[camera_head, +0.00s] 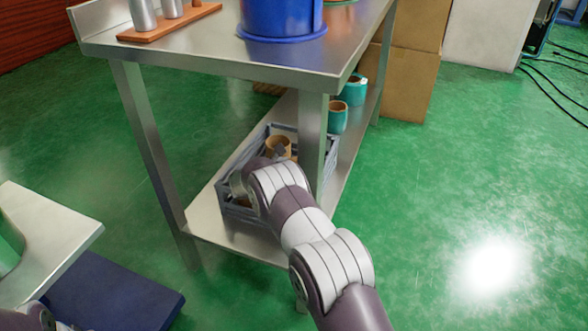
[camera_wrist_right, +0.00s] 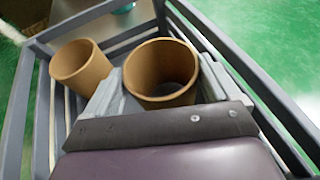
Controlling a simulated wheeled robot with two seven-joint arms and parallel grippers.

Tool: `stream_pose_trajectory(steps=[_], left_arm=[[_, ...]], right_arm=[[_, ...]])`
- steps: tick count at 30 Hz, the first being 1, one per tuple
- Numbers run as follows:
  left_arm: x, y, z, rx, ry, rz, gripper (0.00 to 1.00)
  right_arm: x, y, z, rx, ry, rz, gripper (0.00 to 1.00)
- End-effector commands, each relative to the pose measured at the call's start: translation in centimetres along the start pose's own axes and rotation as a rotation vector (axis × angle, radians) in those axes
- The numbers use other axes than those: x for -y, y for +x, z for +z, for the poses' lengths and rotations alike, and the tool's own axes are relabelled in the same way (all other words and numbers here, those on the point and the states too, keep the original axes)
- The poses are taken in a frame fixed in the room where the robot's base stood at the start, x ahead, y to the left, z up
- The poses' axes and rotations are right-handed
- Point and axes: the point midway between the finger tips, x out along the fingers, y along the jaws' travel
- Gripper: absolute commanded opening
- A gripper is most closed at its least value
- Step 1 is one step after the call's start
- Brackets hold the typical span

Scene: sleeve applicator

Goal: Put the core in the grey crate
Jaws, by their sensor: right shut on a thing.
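The grey crate (camera_head: 228,208), with slatted sides, stands on the lower shelf of the metal table. My right arm reaches down into it, and its forearm covers much of the crate. In the right wrist view my right gripper (camera_wrist_right: 160,92) is shut on a brown cardboard core (camera_wrist_right: 160,66), an open tube held upright between its fingers. The held core is inside the crate's walls (camera_wrist_right: 255,80); its lower end is hidden. A second brown core (camera_wrist_right: 80,66) leans at the left inside the crate. One brown core (camera_head: 278,145) shows in the head view. My left gripper is out of view.
Teal rolls (camera_head: 353,92) stand farther back on the lower shelf (camera_head: 240,235). A table leg (camera_head: 312,130) rises close beside my right arm. A blue tub (camera_head: 280,18) stands on the upper top. Cardboard boxes (camera_head: 408,75) are behind. The green floor at right is clear.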

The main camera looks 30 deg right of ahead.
Motion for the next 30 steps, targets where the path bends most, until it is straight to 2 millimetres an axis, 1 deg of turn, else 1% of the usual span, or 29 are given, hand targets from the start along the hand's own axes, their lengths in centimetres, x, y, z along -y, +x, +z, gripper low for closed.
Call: stream_pose_trajectory(steps=[9,10,11,17,20,23,26,30], left_arm=[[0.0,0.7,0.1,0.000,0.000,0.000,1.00],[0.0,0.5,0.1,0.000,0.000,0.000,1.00],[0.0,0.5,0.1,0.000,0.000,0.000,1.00],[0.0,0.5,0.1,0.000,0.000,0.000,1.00],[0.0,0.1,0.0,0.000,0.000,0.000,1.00],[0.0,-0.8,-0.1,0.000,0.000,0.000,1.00],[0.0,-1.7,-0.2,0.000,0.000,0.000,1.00],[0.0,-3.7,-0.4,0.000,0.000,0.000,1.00]], right_arm=[[0.0,0.3,-0.7,0.000,0.000,0.000,0.57],[0.0,0.2,-0.6,0.000,0.000,0.000,0.99],[0.0,0.2,-0.5,0.000,0.000,0.000,1.00],[0.0,0.2,-0.6,0.000,0.000,0.000,1.00],[0.0,0.1,-0.2,0.000,0.000,0.000,1.00],[0.0,-0.3,0.8,0.000,0.000,0.000,1.00],[0.0,-0.9,2.2,0.001,0.001,0.001,1.00],[0.0,-2.2,5.3,0.001,0.002,0.001,1.00]])
